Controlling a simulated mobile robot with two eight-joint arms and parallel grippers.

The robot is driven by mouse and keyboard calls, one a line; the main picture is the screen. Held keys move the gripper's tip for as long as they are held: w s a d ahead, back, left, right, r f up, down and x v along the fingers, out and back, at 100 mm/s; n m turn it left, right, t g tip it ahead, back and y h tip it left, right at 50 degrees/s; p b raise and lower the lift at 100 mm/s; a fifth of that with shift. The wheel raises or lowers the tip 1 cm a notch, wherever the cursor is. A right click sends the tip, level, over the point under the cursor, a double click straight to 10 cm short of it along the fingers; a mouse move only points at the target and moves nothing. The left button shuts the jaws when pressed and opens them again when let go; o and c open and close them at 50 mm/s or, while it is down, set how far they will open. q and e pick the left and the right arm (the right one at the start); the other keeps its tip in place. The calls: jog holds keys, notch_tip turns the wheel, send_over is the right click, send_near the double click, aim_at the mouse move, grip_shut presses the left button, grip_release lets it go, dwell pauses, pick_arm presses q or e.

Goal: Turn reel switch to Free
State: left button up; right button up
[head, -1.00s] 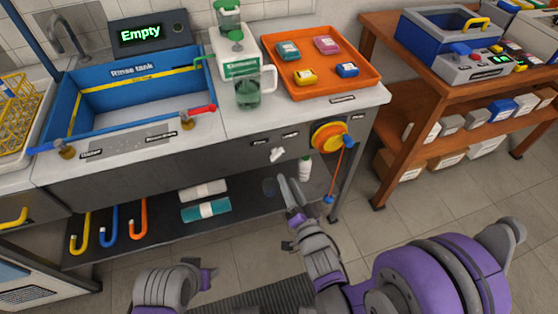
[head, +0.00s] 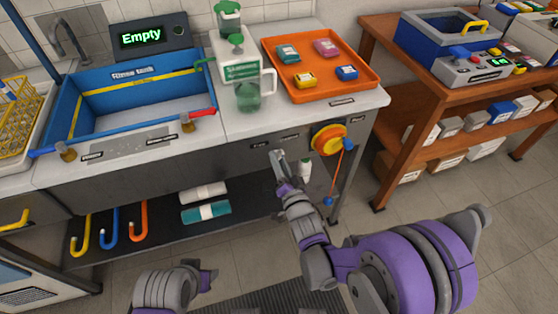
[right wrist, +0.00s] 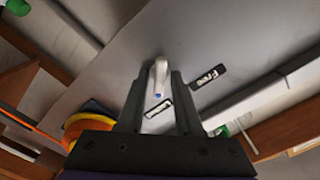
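The reel switch is a white lever (right wrist: 158,76) with a blue mark, on the bench's grey front panel. In the right wrist view it stands between the two fingers of my right gripper (right wrist: 158,76); contact cannot be told. The "Free" label (right wrist: 208,77) is right of the lever, and another label (right wrist: 157,108) lies nearer the gripper. In the head view my right gripper (head: 277,158) is open at the panel and hides the lever. The yellow and orange reel (head: 329,140) is just right of it.
The bench edge and an orange tray (head: 330,92) are above the panel. A blue rinse tank (head: 60,112) is at left. An orange cord hangs from the reel to a blue end piece (head: 328,201). A lower shelf (head: 160,228) holds rolls. A wooden table (head: 440,100) stands right.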

grip_shut()
jog(key=shift+n, duration=0.4)
jog(key=n+p, duration=0.1)
jog(key=n, duration=1.6)
jog(key=shift+r, duration=0.1)
dwell(0.4)
jog(key=shift+o, duration=1.5)
grip_release()
